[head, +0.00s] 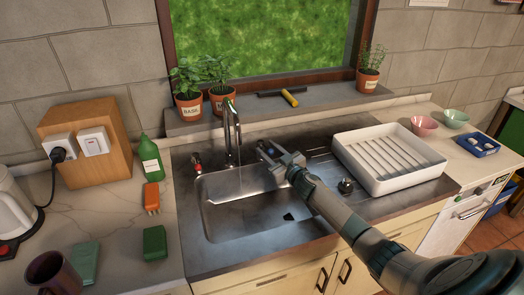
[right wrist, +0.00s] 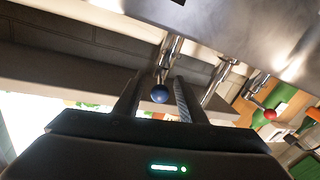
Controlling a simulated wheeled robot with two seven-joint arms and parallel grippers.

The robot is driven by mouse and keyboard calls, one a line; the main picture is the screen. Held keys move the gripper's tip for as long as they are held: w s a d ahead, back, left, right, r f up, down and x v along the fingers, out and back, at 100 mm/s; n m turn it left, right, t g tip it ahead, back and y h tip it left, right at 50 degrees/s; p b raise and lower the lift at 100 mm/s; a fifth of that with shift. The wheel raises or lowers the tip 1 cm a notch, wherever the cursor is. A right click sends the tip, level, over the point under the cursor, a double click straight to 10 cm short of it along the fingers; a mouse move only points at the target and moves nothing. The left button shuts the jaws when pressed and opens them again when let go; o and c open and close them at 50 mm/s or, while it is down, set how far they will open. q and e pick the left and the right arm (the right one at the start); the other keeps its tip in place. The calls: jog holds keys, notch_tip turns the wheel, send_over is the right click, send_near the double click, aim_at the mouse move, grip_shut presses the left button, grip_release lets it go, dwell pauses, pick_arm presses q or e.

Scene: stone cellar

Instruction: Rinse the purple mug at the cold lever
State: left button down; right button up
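The dark purple mug (head: 52,273) stands on the counter at the lower left, cut off by the picture's edge. My right gripper (head: 264,150) is at the tap (head: 237,130), above the back of the sink. In the right wrist view, the blue ball knob of the cold lever (right wrist: 160,94) shows between my two open fingers, with a gap on both sides. In the head view the gripper hides this knob. The red-knobbed lever (head: 197,169) is left of the tap and also shows in the right wrist view (right wrist: 270,114). My left gripper is out of view.
The steel sink basin (head: 225,225) lies under the tap. A white drying rack (head: 375,185) stands to its right. Potted plants (head: 189,108) line the sill.

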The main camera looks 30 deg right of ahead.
jog(key=shift+s, duration=0.1)
jog(key=shift+s+f, duration=0.15)
jog(key=shift+s, duration=0.7)
jog(key=s+b, duration=0.1)
jog(key=s, duration=0.4)
jog(key=shift+s+b, duration=0.3)
jog(key=shift+r, duration=0.2)
